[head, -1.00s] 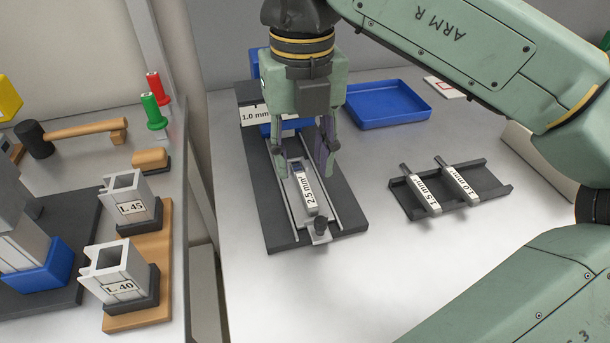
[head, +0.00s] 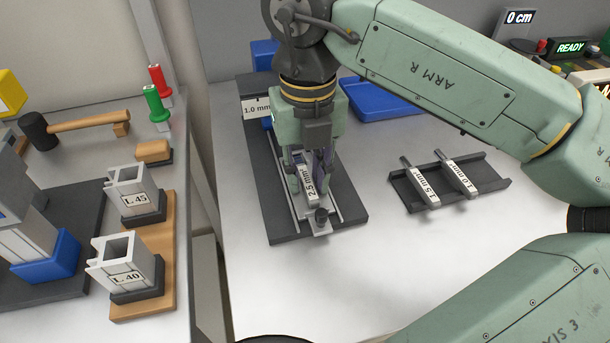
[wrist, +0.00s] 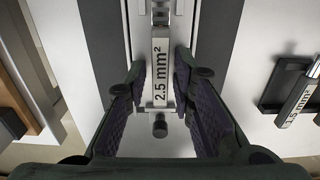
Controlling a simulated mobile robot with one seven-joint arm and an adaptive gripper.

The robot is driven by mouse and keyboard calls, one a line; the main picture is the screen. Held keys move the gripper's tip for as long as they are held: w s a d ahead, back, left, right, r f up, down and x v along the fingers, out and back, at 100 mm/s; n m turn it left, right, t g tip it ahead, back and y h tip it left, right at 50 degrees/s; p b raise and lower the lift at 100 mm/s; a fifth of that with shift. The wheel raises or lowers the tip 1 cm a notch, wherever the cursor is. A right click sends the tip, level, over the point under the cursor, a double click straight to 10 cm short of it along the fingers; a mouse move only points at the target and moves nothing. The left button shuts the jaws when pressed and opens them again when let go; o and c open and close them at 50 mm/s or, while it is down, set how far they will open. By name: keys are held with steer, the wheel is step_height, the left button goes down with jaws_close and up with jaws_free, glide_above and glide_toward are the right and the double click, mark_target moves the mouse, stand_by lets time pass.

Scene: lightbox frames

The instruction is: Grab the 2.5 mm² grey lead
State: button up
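The grey lead labelled 2.5 mm² (head: 311,193) lies between the rails of a dark fixture (head: 289,231), by a dark knob (head: 321,216). In the wrist view the lead (wrist: 161,85) runs lengthwise through the middle, its label readable. My gripper (head: 309,178) is low over the fixture, one finger on each side of the lead. In the wrist view my gripper (wrist: 163,88) is open, with a visible gap between the lead and each finger pad. In the head view my gripper hides the lead's far end.
A black rack (head: 487,188) to the right holds the 1.5 mm (head: 426,186) and 1.0 mm (head: 463,178) leads. A blue tray (head: 385,110) is behind. The white table in front of the rack is clear. Blocks labelled L.45 and L.40 stand on the left bench.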

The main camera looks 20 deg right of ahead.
jaws_close()
steer(key=shift+r, duration=0.1)
